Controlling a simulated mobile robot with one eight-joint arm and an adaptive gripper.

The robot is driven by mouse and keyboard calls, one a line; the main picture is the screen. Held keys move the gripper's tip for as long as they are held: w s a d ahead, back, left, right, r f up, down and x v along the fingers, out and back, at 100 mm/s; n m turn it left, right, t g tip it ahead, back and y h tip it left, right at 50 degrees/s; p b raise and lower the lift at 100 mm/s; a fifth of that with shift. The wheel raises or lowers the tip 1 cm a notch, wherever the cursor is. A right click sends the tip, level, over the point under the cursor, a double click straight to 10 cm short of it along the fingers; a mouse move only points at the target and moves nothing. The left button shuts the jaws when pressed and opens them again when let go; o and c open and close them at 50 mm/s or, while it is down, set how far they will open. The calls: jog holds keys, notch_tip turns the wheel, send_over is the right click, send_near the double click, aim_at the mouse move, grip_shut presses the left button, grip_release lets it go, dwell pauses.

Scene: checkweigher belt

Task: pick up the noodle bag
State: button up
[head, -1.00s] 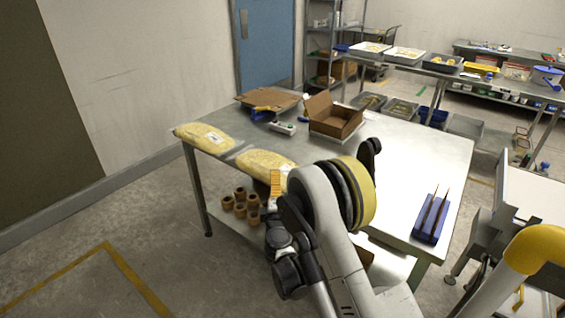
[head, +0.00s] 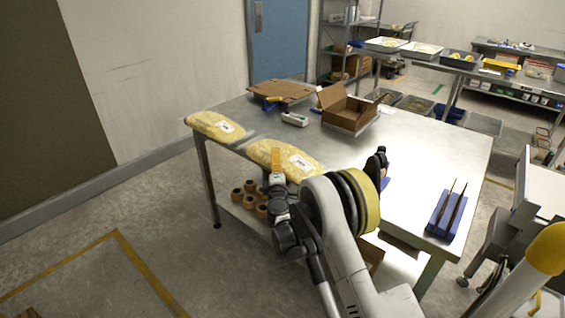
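Two yellow, noodle-like bags with white labels lie flat on the steel table, and I cannot tell which one the task means. The nearer bag (head: 305,172) is at the table's front left edge. The farther bag (head: 205,123) is at the left corner. My gripper (head: 277,160) shows as a narrow orange-yellow finger part in front of the nearer bag, covering some of its middle. I cannot tell whether it touches the bag. Its finger opening is not visible, and my arm hides the area below and right of it.
The steel table (head: 430,150) also bears an open cardboard box (head: 350,112), flat cardboard (head: 282,91), a small white device (head: 295,119) and a blue block with two dark rods (head: 446,212). Brown rolls (head: 250,187) sit on the shelf below. The table's middle right is clear.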

jog(key=shift+w, duration=0.1)
jog(key=shift+c, duration=0.2)
jog(key=c, duration=1.4)
jog(key=shift+r, duration=0.1)
jog(key=shift+c, duration=0.2)
